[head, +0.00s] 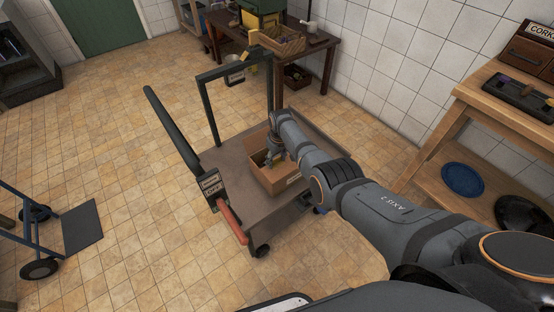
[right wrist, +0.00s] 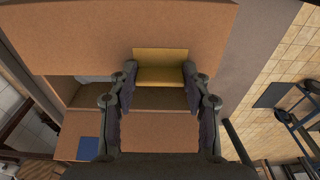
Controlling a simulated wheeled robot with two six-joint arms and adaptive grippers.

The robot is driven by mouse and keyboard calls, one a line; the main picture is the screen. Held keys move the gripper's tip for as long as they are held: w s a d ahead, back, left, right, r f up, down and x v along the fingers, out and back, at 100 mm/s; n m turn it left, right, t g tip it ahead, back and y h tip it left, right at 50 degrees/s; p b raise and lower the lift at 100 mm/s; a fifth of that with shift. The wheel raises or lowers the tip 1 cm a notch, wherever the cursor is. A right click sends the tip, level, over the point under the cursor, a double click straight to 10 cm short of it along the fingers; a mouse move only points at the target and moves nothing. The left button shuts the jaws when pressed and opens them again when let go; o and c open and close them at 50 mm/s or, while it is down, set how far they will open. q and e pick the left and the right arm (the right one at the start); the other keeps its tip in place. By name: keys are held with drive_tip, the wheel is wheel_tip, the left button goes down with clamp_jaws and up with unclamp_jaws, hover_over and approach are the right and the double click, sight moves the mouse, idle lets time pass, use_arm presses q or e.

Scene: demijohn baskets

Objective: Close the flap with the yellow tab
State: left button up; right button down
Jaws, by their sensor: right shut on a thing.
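A cardboard box (head: 277,184) stands on the trolley in the head view. My right gripper (head: 272,155) reaches down into its top and hides part of it. In the right wrist view, the yellow tab (right wrist: 160,62) lies between the fingertips of my right gripper (right wrist: 160,75), which is shut on it. The tab adjoins a wide brown cardboard flap (right wrist: 110,30). Below the tab, a gap opens into the box's darker inside. A blue patch (right wrist: 88,148) shows on another cardboard panel at lower left. My left gripper is not in view.
The box sits on a grey trolley (head: 225,168) with an upright frame and a red-ended handle (head: 232,222). A wooden workbench (head: 505,105) stands at right, a dark table (head: 325,42) at the back. A blue hand truck (head: 38,220) is at left. Tiled floor between is clear.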

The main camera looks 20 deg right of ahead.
drive_tip(key=shift+a+f, duration=0.1)
drive_tip(key=c, duration=1)
unclamp_jaws()
drive_tip(key=o, duration=0.4)
drive_tip(key=shift+w+f, duration=0.1)
drive_tip(key=shift+r, duration=0.2)
wheel_tip(320, 180, up, 12)
drive_tip(key=s, duration=0.1)
drive_tip(key=shift+s+d+f, duration=0.15)
drive_tip(key=shift+s+d, duration=0.05)
drive_tip(key=shift+d, duration=0.1)
